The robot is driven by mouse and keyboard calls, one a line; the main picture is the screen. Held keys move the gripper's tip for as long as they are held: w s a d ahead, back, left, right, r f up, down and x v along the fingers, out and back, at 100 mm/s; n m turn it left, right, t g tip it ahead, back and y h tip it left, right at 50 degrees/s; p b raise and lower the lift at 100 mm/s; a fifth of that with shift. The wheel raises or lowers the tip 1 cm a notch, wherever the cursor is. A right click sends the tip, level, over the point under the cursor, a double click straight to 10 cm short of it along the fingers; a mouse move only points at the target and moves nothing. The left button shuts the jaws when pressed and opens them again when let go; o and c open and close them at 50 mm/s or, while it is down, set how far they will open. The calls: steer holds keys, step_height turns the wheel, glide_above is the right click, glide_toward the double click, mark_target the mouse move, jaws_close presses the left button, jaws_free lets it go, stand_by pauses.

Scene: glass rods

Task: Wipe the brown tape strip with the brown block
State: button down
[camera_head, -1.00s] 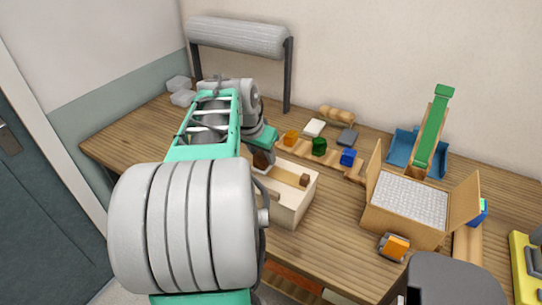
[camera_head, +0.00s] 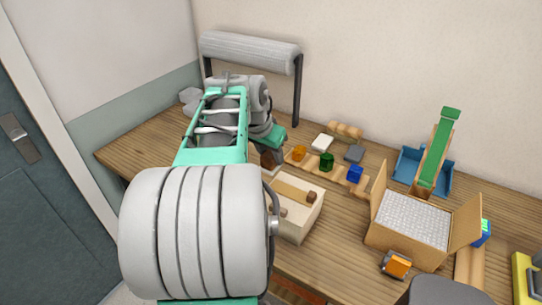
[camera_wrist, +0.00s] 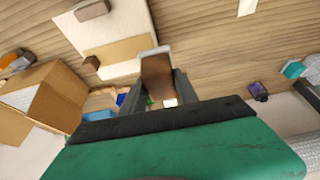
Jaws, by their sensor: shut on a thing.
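A pale wooden box (camera_head: 298,223) stands near the table's front edge. A tan-brown tape strip (camera_head: 292,189) lies across its top. My gripper (camera_wrist: 158,88) is shut on a brown block (camera_wrist: 157,72), held beyond the box's far left edge in the head view, where the block (camera_head: 267,160) is partly hidden by my arm. The block looks raised and apart from the strip. In the wrist view the strip (camera_wrist: 120,50) lies just left of the held block. Two small dark brown pieces sit on the box top, one (camera_head: 311,197) at the strip's right end, another (camera_head: 278,211) nearer the front.
Behind the box is a wooden rack with orange, green (camera_head: 326,161) and blue blocks (camera_head: 355,174). An open carton (camera_head: 408,221) and an orange-topped object (camera_head: 397,266) stand to the right. A grey roll on a stand (camera_head: 250,50) rises at the back. The table's left end is mostly clear.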

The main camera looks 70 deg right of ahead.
steer(key=shift+r+p, duration=1.05)
steer(key=shift+r, duration=0.4)
